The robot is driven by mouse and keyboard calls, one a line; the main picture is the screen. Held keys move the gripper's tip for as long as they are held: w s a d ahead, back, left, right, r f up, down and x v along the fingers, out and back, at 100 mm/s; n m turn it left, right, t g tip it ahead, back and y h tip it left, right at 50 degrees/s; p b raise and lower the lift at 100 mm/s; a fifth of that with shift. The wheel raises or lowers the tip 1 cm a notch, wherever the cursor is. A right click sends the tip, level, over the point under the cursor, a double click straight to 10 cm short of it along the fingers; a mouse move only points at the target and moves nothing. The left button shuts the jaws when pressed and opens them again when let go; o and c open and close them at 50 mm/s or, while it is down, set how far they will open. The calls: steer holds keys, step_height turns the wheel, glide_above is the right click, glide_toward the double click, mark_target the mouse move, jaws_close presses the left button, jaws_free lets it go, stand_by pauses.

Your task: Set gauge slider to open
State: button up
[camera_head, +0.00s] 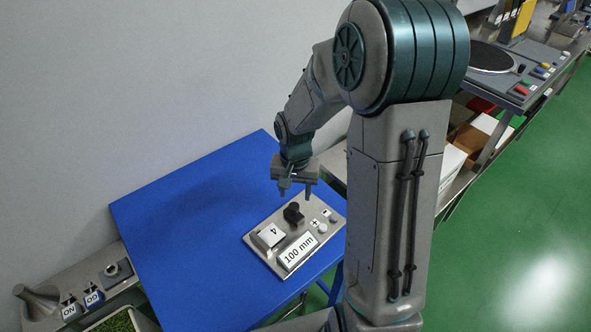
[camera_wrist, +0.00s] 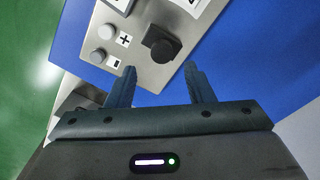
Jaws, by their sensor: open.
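A grey metal gauge panel (camera_head: 262,245) lies on the blue table. It carries a black knob-like part (camera_head: 293,213), which may be the gauge slider; it also shows in the wrist view (camera_wrist: 160,44). No "open" marking is readable on the panel. A white display reading "100 mm" (camera_head: 298,253) and a white plate marked "4" (camera_head: 271,235) are beside it. My gripper (camera_head: 296,193) is open and empty, above the far end of the panel. In the wrist view my gripper (camera_wrist: 160,72) has its fingers apart, pointing towards the black part, with no contact visible.
Round buttons by the "+" and "-" labels (camera_head: 322,228) are close to the black part. The blue table (camera_head: 180,235) is clear left of the panel. A control box with ON and GO labels (camera_head: 70,311) is at the lower left. A wall is behind.

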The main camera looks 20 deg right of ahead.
mark_target(295, 205)
step_height(295, 205, up, 9)
stand_by(0.3)
steer(key=shift+f, duration=0.15)
stand_by(0.5)
